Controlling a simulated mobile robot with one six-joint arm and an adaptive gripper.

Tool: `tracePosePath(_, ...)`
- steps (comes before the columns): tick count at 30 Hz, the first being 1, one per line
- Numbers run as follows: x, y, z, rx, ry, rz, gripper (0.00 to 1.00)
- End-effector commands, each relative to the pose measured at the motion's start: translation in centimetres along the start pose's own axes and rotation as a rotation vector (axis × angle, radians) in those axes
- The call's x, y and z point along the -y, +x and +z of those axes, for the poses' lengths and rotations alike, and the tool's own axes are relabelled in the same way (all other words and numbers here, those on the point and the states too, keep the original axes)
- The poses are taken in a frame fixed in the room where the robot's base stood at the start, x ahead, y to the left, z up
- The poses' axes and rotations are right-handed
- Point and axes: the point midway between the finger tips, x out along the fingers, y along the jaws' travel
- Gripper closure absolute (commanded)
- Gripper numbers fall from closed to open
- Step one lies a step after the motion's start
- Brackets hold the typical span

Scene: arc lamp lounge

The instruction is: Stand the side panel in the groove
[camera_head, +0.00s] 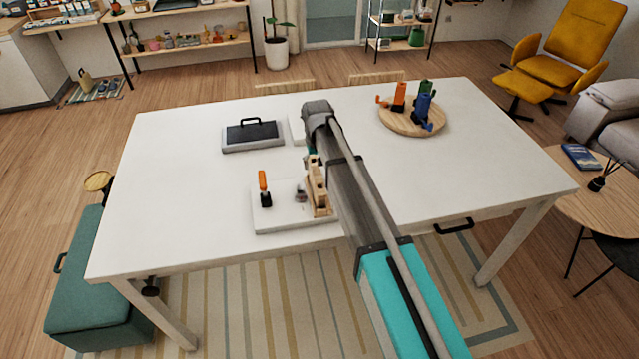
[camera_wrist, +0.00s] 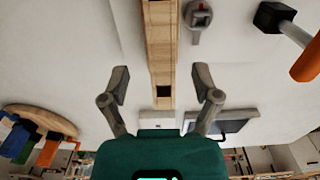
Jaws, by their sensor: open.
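A light wooden piece (camera_head: 319,192) stands on the white base board (camera_head: 275,220) near the table's front edge. In the wrist view the wooden piece (camera_wrist: 160,45) is a narrow strip with a dark square mark near its end. I cannot tell which part of it is the side panel or where the groove is. My gripper (camera_wrist: 161,82) is open, with one finger on each side of the strip and white surface showing between. In the head view my gripper (camera_head: 312,162) is mostly hidden by my arm, close behind the wooden piece.
An orange-handled clamp (camera_head: 264,188) and a small grey fitting (camera_head: 301,193) with a red spot are on the board. A dark-topped case (camera_head: 252,135) lies behind. A round wooden tray (camera_head: 398,121) holds several coloured clamps.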

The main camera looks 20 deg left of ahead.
Motion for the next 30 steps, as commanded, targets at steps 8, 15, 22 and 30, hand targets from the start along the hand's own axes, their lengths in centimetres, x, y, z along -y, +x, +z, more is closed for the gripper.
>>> tracePosePath(8, 0.1, 0.4, 0.0, 0.0, -0.001, 0.0, 0.2)
tracePosePath(15, 0.1, 2.1, -0.2, 0.0, -0.001, 0.0, 0.2)
tracePosePath(22, 0.2, 3.9, -0.4, 0.0, -0.001, 0.0, 0.2)
tracePosePath(30, 0.2, 5.2, -0.4, 0.0, -0.001, 0.0, 0.2)
